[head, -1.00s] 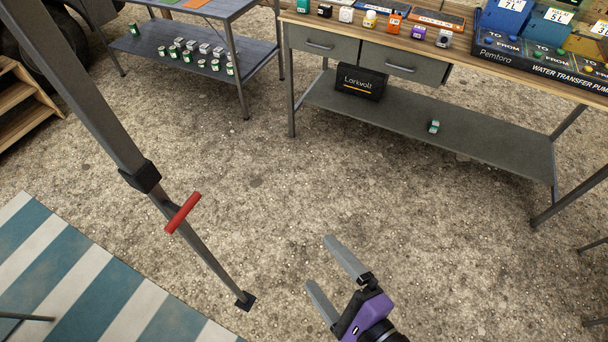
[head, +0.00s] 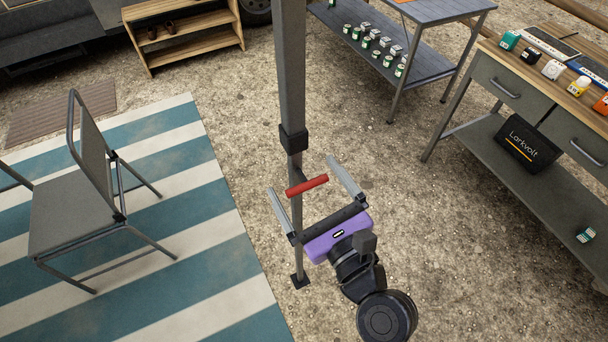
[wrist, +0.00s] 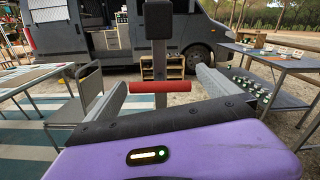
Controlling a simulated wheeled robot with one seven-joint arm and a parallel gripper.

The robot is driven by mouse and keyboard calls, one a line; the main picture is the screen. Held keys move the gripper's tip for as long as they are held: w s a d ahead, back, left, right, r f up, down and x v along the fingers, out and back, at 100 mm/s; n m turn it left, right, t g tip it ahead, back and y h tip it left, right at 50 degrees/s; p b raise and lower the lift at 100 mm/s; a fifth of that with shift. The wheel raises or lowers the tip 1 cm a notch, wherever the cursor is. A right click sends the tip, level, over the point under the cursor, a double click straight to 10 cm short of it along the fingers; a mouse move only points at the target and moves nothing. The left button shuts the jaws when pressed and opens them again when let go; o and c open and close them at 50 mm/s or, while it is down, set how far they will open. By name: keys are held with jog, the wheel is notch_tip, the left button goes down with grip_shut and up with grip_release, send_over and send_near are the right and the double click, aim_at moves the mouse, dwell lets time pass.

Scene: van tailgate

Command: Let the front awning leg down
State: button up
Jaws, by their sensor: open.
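The front awning leg (head: 291,80) is a grey metal post standing upright, with a dark collar (head: 293,141) and a thinner lower section ending in a small foot (head: 299,281) on the gravel. A red handle (head: 307,185) sticks out crosswise just below the collar. My purple gripper (head: 312,190) is open, with one grey finger to each side of the red handle in the picture. In the wrist view the handle (wrist: 161,86) lies crosswise between the two fingers, with the collar (wrist: 159,19) above it. I cannot tell whether either finger touches it.
A grey folding chair (head: 77,208) stands on the striped mat (head: 190,235) at left. A wooden step (head: 190,25) and a van (wrist: 130,35) are behind. A side table (head: 440,12) and a workbench (head: 480,70) stand at right. Gravel between is clear.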

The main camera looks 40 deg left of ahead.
aim_at(299, 202)
jog(key=shift+w+a, duration=0.25)
jog(key=shift+a, duration=0.4)
jog(key=c, duration=1.9)
notch_tip(299, 202, down, 12)
jog(key=b, duration=0.7)
jog(key=shift+c, duration=0.2)
jog(key=o, duration=1.9)
jog(key=shift+o, duration=0.2)
jog(key=v, duration=0.8)
